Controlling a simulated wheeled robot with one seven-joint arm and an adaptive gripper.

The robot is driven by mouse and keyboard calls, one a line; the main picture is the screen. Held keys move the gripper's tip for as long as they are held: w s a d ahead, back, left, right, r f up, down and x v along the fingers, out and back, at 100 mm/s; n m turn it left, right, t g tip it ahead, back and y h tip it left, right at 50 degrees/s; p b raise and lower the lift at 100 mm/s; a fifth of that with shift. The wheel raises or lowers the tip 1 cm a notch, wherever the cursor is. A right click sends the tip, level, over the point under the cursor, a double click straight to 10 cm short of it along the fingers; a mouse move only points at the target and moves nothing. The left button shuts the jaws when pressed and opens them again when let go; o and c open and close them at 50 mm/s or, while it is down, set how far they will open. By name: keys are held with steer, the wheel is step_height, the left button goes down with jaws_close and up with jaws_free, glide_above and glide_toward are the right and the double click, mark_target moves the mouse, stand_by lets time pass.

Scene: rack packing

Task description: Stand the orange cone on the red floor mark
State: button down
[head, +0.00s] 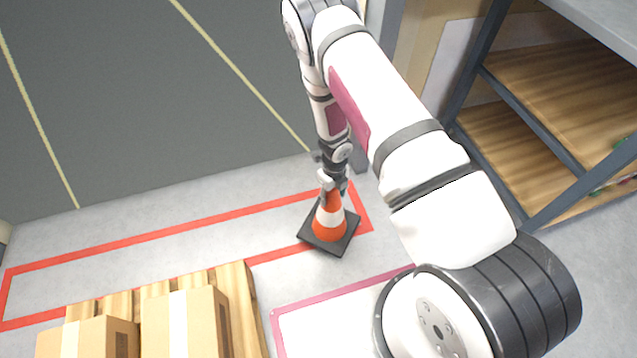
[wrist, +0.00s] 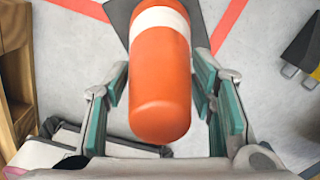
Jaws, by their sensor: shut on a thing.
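The orange cone (head: 329,225) has a white band and a black square base, and looks upright. The red floor mark (head: 150,243) is a long outlined rectangle on the pale floor. The cone appears at the right end of this outline, its base overlapping the near red line in the head view. I cannot tell whether the base touches the floor. My gripper (head: 333,183) is shut on the cone's top from above. In the wrist view the cone (wrist: 160,75) is between the fingers of my gripper (wrist: 162,105), with red lines on both sides.
Cardboard boxes (head: 180,325) stand on a wooden pallet (head: 240,300) at the lower left. A magenta-edged white area (head: 330,318) lies near the cone. A metal rack with wooden shelves (head: 520,150) stands at the right. Dark floor with yellow lines (head: 150,110) is clear behind.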

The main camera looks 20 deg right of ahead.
steer(key=w+a+f+b, duration=0.2)
steer(key=w+f+b, duration=0.1)
steer(key=w, duration=0.3)
steer(key=shift+w+a+f+b, duration=0.2)
steer(key=shift+f+b, duration=0.15)
steer(key=shift+f, duration=0.25)
steer(key=c, duration=0.7)
jaws_free()
steer(key=shift+f, duration=0.1)
step_height(320, 180, up, 12)
steer(key=p, duration=0.5)
